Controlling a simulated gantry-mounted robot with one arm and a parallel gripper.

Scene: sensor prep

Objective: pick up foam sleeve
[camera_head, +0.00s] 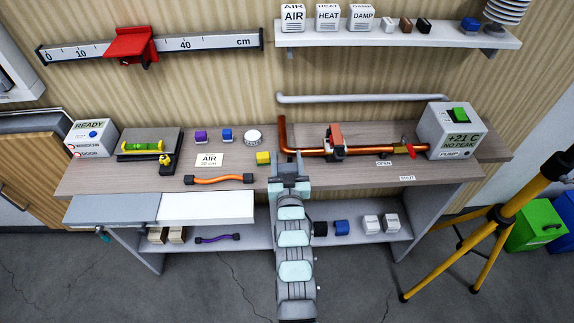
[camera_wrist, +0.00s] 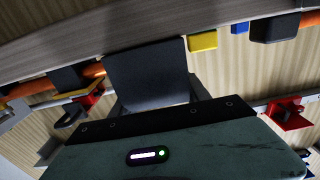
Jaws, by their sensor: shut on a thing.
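My gripper (camera_head: 289,164) is over the front middle of the workbench, just below the left end of the copper pipe (camera_head: 318,150). In the wrist view a dark grey, block-like piece (camera_wrist: 148,72), seemingly the foam sleeve, sits between the fingers. My gripper is shut on it. In the head view the sleeve is too small and too covered by the gripper to make out clearly. I cannot tell whether it touches the bench top.
A clamp (camera_head: 335,141) and red valve (camera_head: 411,146) sit on the pipe at right. The lower shelf (camera_head: 265,236) holds several small items. A yellow tripod (camera_head: 494,238) stands at right.

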